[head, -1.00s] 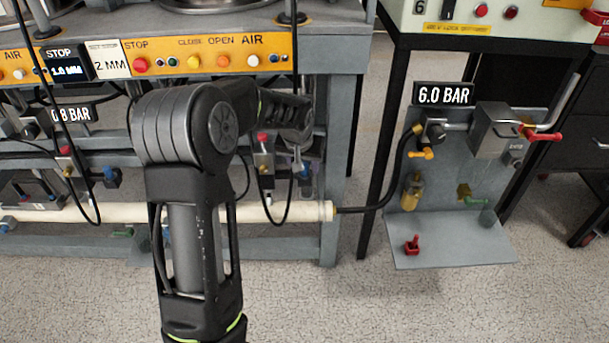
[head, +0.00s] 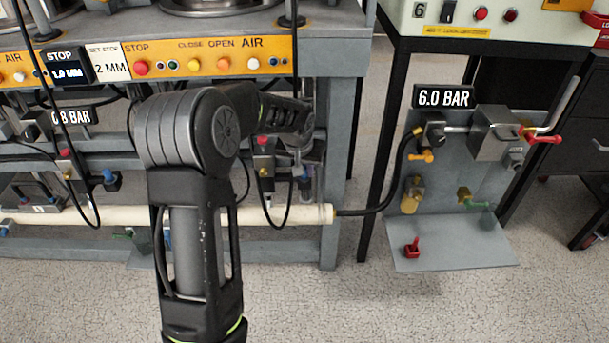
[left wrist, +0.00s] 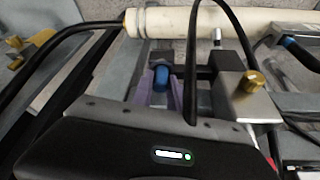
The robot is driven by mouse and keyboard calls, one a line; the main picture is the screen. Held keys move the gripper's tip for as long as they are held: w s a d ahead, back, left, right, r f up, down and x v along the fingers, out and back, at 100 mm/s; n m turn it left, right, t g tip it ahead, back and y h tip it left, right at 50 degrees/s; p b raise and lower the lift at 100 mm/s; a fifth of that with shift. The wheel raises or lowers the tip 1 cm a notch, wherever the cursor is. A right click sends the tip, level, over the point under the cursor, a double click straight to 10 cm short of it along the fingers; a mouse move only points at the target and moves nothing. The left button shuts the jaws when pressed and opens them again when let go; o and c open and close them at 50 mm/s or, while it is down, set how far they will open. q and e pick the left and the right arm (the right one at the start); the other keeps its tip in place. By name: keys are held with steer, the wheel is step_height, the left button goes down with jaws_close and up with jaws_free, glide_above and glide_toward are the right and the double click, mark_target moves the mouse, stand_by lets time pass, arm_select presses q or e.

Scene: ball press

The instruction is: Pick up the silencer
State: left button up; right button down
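A small blue cylindrical part, which may be the silencer, shows in the left wrist view (left wrist: 162,78). It sits beside a grey metal block below the cream pipe. In the head view it appears as a bit of blue (head: 305,173) beside a valve, mostly behind my arm. My left gripper (left wrist: 161,88) has its two purplish fingers on either side of the blue part. Whether they press on it cannot be made out. In the head view my left wrist hides the fingertips. My right gripper is in neither view.
A cream pipe (head: 285,213) runs along the lower frame, with a black hose looping from its end. A brass knob (left wrist: 251,81) on a metal block is close right of the fingers. A grey bracket plate (head: 455,254) with valves stands right. Floor between is clear.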

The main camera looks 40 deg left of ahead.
arm_select(q)
jaws_close()
steer(key=shift+r, duration=0.1)
steer(key=shift+r, duration=0.35)
step_height(320, 180, up, 3)
steer(key=shift+r+p, duration=0.1)
steer(key=shift+p, duration=0.7)
steer(key=s+d, duration=0.3)
steer(key=s, duration=0.5)
steer(key=s+d, duration=0.3)
steer(key=s, duration=0.5)
steer(key=shift+s+d+f+p, duration=0.25)
steer(key=shift+s+d+p, duration=0.05)
steer(key=shift+d+p, duration=0.15)
